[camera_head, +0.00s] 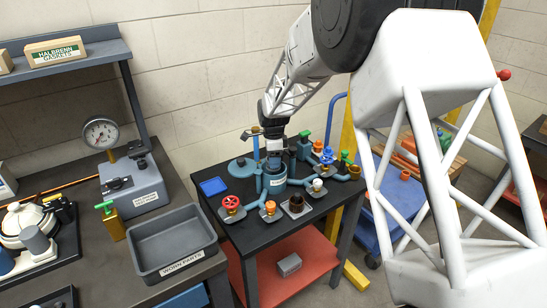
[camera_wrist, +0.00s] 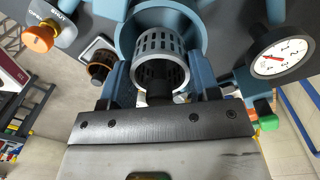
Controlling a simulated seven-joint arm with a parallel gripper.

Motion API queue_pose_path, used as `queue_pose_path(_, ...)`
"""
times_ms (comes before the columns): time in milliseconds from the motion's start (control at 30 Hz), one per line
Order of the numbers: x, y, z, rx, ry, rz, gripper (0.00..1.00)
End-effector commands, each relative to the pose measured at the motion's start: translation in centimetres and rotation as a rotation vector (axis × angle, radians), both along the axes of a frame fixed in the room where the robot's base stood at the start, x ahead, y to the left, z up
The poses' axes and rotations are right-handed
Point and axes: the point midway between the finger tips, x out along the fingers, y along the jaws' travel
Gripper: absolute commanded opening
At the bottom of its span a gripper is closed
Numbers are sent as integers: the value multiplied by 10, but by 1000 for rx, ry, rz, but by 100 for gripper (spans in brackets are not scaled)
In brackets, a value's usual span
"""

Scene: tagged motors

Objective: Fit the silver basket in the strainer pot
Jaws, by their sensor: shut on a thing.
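The silver basket (camera_wrist: 160,45) is a perforated grey metal cylinder. My gripper (camera_wrist: 160,85) is shut on it, with one blue finger on each side, in the wrist view. The strainer pot (camera_wrist: 197,20) is blue and round, and shows just behind the basket with its wide rim around the basket's far end. I cannot tell whether that end is inside the mouth or above it. In the head view my gripper (camera_head: 275,148) points down right over the blue pot body (camera_head: 273,183), which carries a white label. The basket is not clearly visible there.
A brown perforated basket (camera_head: 296,203) stands on a small tray beside the pot, also in the wrist view (camera_wrist: 101,68). Valves with red (camera_head: 231,203) and orange (camera_head: 270,207) handles surround the pot. A gauge (camera_wrist: 282,57) is close at right. A grey bin (camera_head: 172,245) stands left.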

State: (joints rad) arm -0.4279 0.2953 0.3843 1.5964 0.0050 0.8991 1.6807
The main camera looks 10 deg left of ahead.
Motion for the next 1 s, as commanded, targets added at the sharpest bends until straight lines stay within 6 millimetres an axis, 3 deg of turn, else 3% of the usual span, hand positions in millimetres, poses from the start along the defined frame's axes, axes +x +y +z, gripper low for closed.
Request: queue_pose_path(1000,0,0,-18,0,0,0,30)
